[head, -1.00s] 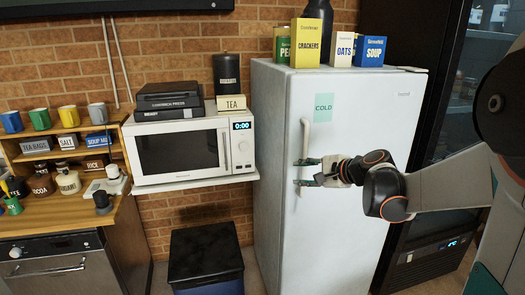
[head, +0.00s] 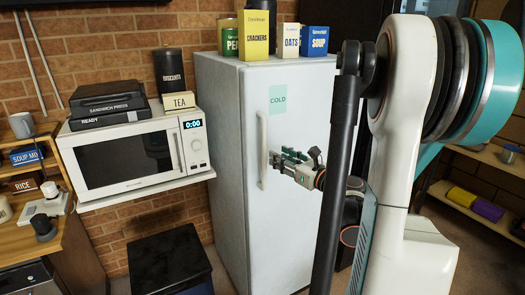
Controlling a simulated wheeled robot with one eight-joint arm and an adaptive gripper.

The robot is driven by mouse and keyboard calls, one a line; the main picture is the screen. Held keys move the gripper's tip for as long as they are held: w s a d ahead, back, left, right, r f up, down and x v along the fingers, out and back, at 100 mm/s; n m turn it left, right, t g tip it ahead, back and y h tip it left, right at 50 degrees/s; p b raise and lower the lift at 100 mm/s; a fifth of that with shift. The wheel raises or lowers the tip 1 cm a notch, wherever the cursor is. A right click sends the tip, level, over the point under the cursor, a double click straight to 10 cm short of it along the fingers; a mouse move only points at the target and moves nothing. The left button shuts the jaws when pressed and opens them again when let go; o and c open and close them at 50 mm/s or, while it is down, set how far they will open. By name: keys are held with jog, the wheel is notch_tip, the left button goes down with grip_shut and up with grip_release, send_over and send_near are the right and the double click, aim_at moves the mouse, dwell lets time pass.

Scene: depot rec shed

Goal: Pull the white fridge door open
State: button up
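The white fridge (head: 228,140) stands at the centre of the head view. Its door (head: 285,230) carries a green "COLD" label and a vertical pale handle (head: 262,160) near the left edge. No gap shows along the door's visible left edge; its right side is hidden behind my arm. My gripper (head: 277,157) is just right of the handle, at about its mid-height, in front of the door. Its two dark fingers look apart, with nothing seen between them. Whether a fingertip touches the handle cannot be told.
Boxes and cans, including a crackers box (head: 258,35), stand on the fridge. A microwave (head: 135,155) sits on a wall shelf to the left. A dark bin (head: 170,262) is on the floor below it. A low shelf (head: 470,205) stands at the right.

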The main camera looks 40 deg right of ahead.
aim_at(266, 149)
jog(key=w, duration=0.4)
jog(key=w+b, duration=0.1)
jog(key=w, duration=0.4)
jog(key=shift+d+b, duration=0.2)
jog(key=shift+b, duration=0.1)
jog(key=shift+c, duration=0.4)
grip_shut()
